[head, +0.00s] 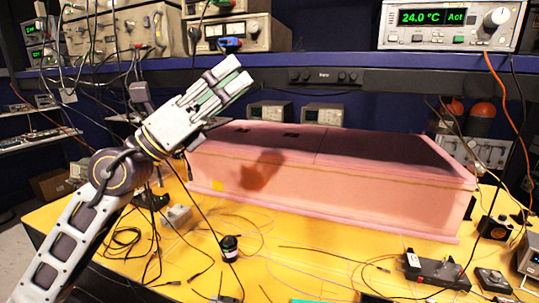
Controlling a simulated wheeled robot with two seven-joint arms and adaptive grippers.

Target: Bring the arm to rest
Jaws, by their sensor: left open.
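My left arm comes in from the lower left and reaches up to the middle of the head view. My left gripper (236,78) is at its end, raised in front of the back shelf and above the left part of a pink foam enclosure (330,185). It is open, and I see nothing held in it. The gripper casts a dark shadow on the enclosure's front face. The enclosure sits on a yellow table (215,262). Its top is dark, with a seam across it. My right gripper is not in view.
A small black cylinder (229,248) and loose cables lie on the table in front of the enclosure. A black box device (435,270) stands at the front right. A temperature controller (452,22) reading 24.0 °C is on the shelf. More instruments (125,28) with hanging cables are at the upper left.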

